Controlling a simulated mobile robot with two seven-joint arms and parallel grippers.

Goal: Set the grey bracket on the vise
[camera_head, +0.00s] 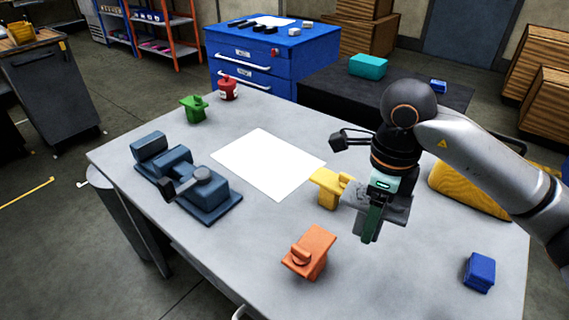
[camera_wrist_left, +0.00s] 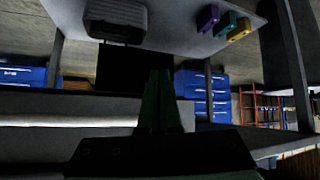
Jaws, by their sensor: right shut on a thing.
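The blue-grey vise (camera_head: 188,181) stands on the left part of the grey table, its dark handle toward the near side. My right gripper (camera_head: 371,228) points down over the right middle of the table. It is shut on the grey bracket (camera_head: 398,211), which shows on both sides of the fingers and is partly hidden by them. The bracket is well to the right of the vise. Whether it clears the table is hard to tell. My left gripper (camera_wrist_left: 160,95) shows only in the left wrist view, its fingers together with nothing visible between them.
A yellow bracket (camera_head: 325,188) is close beside the held bracket. An orange bracket (camera_head: 310,252) lies nearer, a blue block (camera_head: 479,272) at the right. A white sheet (camera_head: 268,163) lies between vise and gripper. A green block (camera_head: 194,108) and red container (camera_head: 228,88) stand at the back.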

